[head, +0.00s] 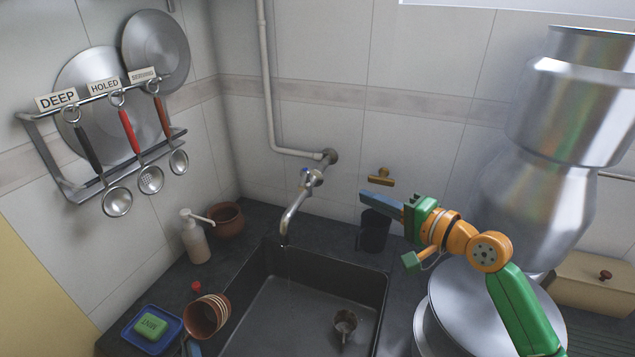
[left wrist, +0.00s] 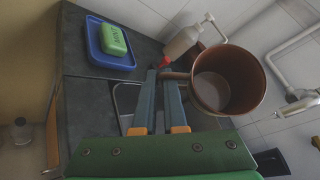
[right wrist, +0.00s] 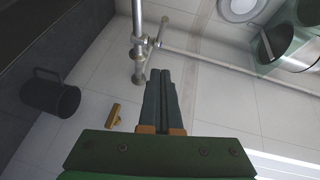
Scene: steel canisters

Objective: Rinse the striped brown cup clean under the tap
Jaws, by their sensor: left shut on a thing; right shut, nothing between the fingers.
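The striped brown cup (head: 207,314) is tilted above the counter at the sink's left edge. In the left wrist view the cup (left wrist: 248,92) shows its open mouth, with a paler patch inside; whether that is dirt I cannot tell. My left gripper (head: 193,347) is shut on the cup's handle; its fingers (left wrist: 160,75) show there too. The tap (head: 292,212) reaches from the wall over the sink (head: 300,308), with a blue-marked handle (head: 305,178). My right gripper (head: 363,197) is shut and empty, right of the tap and near the wall.
A dark mug (head: 375,232) stands behind the sink, below my right gripper. A small metal vessel (head: 345,323) is in the sink. Left of it are a soap bottle (head: 195,238), brown pot (head: 226,218), red-topped item (head: 196,286) and soap dish (head: 133,340). Large steel canisters (head: 560,130) stand right.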

